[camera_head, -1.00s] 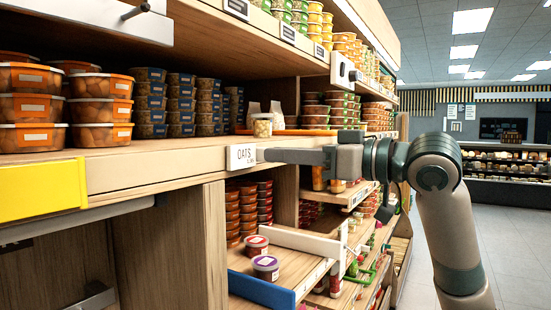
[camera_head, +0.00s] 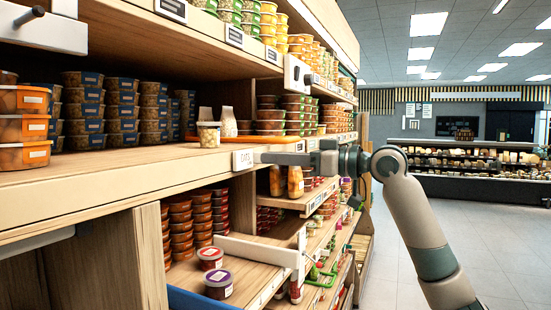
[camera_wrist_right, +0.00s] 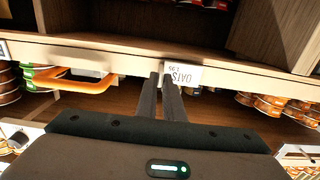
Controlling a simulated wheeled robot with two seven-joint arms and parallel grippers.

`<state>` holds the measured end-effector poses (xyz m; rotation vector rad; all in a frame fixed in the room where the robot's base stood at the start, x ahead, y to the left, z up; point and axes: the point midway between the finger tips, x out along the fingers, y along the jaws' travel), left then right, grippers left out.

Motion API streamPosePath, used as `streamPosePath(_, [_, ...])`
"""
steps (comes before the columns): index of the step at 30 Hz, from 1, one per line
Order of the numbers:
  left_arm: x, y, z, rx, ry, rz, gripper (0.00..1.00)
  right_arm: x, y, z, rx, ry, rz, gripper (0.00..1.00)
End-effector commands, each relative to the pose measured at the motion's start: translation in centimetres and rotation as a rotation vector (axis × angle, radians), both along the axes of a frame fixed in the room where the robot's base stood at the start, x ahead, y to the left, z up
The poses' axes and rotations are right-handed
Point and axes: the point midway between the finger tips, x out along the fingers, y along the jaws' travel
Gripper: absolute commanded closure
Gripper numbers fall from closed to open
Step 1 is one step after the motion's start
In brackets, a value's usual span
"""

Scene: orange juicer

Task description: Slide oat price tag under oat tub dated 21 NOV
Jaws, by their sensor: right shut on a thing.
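The white price tag (camera_head: 243,160) reads OATS and is held upright at the front edge of the middle shelf. My right gripper (camera_head: 262,157) is shut on it. In the right wrist view, the two fingertips (camera_wrist_right: 161,76) meet the tag (camera_wrist_right: 183,75), which appears upside down. A small pale tub with a white lid (camera_head: 208,135) stands on that shelf, up and left of the tag in the head view. No date is readable on it. The tag is outside, not under, the tub. Whether the tag touches the shelf edge, I cannot tell. My left gripper is not in view.
Stacks of dark-lidded tubs (camera_head: 122,105) fill the shelf's left side. The aisle floor at right is clear.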

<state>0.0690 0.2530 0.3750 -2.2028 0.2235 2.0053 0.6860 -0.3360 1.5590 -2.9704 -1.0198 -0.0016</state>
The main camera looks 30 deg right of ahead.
Motion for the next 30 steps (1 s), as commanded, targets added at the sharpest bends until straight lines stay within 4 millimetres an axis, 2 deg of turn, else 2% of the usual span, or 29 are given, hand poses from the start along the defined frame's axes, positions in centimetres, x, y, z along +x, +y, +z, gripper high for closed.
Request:
streamPosePath(5, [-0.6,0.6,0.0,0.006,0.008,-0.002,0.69,-0.1,0.0,0.0,-0.001,0.0,0.001,1.0])
streamPosePath(6, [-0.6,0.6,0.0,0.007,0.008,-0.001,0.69,-0.1,0.1,0.0,-0.001,0.0,0.001,0.85])
streamPosePath(8, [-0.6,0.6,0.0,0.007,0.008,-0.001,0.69,-0.1,0.1,0.0,-0.001,0.0,0.001,0.73])
streamPosePath(20, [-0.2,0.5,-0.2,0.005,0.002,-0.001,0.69,-0.2,-0.1,-0.1,-0.001,0.0,0.001,0.73])
streamPosePath(26, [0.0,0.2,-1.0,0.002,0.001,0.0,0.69,-1.4,-1.1,-0.3,-0.001,0.0,-0.001,0.73])
streamPosePath(30, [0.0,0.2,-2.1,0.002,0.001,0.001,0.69,-3.1,-2.4,-0.4,-0.001,0.0,-0.003,0.73])
